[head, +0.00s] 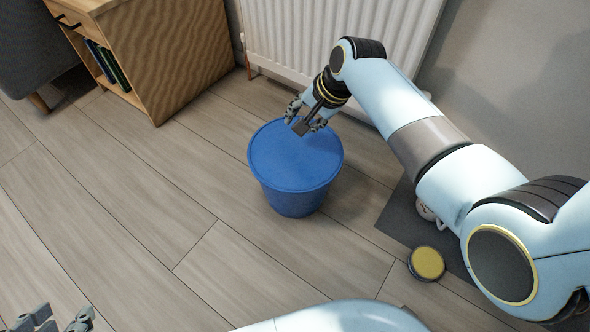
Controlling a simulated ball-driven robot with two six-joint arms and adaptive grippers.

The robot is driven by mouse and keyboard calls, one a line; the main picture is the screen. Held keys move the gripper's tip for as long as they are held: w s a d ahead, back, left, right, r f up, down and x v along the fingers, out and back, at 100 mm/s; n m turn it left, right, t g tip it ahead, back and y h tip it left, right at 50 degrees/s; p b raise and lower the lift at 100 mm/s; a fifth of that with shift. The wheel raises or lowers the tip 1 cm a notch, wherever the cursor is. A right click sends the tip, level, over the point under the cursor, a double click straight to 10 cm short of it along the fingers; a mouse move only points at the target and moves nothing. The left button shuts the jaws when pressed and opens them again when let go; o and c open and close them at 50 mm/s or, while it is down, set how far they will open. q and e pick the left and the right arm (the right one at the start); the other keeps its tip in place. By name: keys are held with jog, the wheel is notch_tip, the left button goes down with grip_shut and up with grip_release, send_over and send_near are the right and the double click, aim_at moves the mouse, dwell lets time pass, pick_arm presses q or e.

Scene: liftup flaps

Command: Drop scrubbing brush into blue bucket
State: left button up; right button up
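The blue bucket (292,193) stands upright on the floor near the middle of the head view. Its top shows as a flat blue surface, and I cannot tell whether this is a lid or the inside. My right gripper (305,125) is over the bucket's far rim, pointing down. A small dark piece shows between its fingers; I cannot tell whether it is part of the gripper or a held brush. My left gripper (60,321) is cut off at the bottom left corner, fingers apart, far from the bucket. I cannot clearly make out a scrubbing brush.
A round yellow item with a dark rim (427,263) lies by a dark grey mat (396,216), partly under my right arm. A white radiator (290,38) stands behind the bucket. A wooden cabinet (180,55) is at the upper left. The floor left of the bucket is clear.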

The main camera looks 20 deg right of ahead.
jog(key=v, duration=1.1)
jog(key=shift+r, duration=0.3)
jog(key=shift+s+d, duration=0.1)
jog(key=shift+s, duration=0.05)
